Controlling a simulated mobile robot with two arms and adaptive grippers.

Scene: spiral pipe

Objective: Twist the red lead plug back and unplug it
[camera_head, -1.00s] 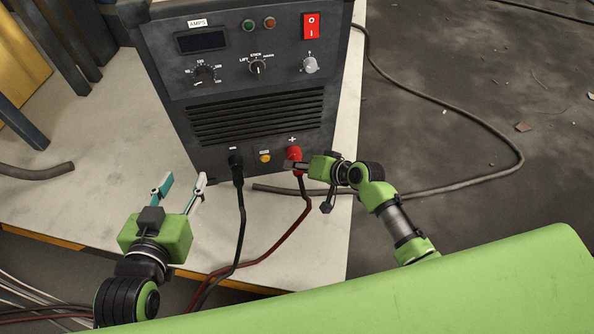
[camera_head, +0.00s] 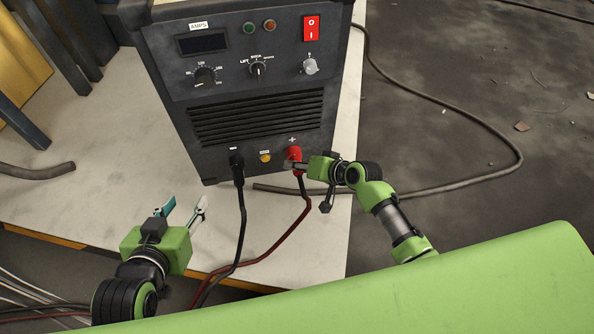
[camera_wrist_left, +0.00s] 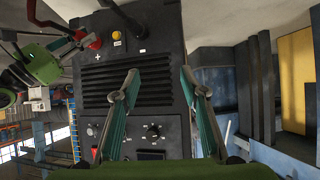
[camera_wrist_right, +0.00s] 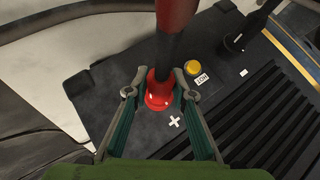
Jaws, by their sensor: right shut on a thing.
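The red lead plug (camera_head: 294,154) sits at the plus-marked socket low on the front of the dark welding machine (camera_head: 250,100). It also shows in the right wrist view (camera_wrist_right: 159,92), with its lead running up from it. My right gripper (camera_head: 297,164) is shut on the red plug, one finger on each side of it. My left gripper (camera_head: 187,207) is open and empty, in front of and left of the machine, apart from it. The left wrist view shows its fingers (camera_wrist_left: 160,85) spread, with the machine's panel behind.
A black lead (camera_head: 240,210) is plugged in at the minus socket left of the red plug, with a yellow button (camera_head: 265,158) between. A thick cable (camera_head: 470,185) lies behind my right arm.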

